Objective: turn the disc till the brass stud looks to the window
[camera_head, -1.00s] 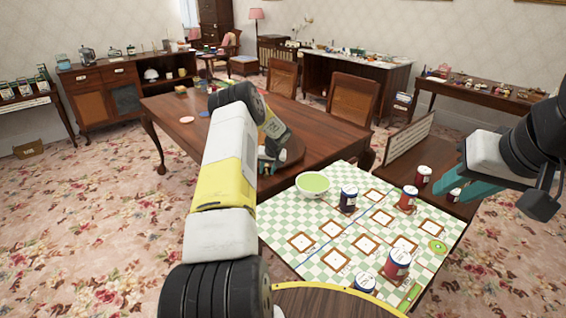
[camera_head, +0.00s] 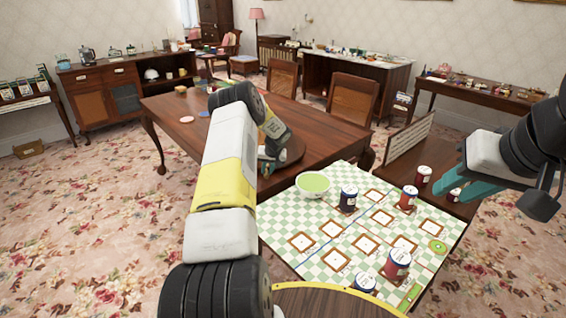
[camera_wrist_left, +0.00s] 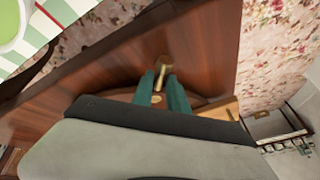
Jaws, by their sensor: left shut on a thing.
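The dark wooden disc (camera_head: 294,151) lies on the long brown table and is partly hidden behind my left arm. My left gripper (camera_head: 266,164) is at the disc's near left edge. In the left wrist view its teal fingers (camera_wrist_left: 164,88) are shut on a small brass-coloured piece (camera_wrist_left: 162,72), which I take for the brass stud. The disc's edge shows there behind the fingers (camera_wrist_left: 205,102). The window (camera_head: 188,13) is at the far back left. My right gripper (camera_head: 466,185) is at the right, above the small dark table; its opening is unclear.
A green-checked board (camera_head: 285,232) in front holds a green bowl (camera_head: 312,185) and several red and blue jars. Two chairs (camera_head: 352,98) stand behind the long table (camera_head: 175,120). The table's left part is mostly clear, apart from small coloured pieces.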

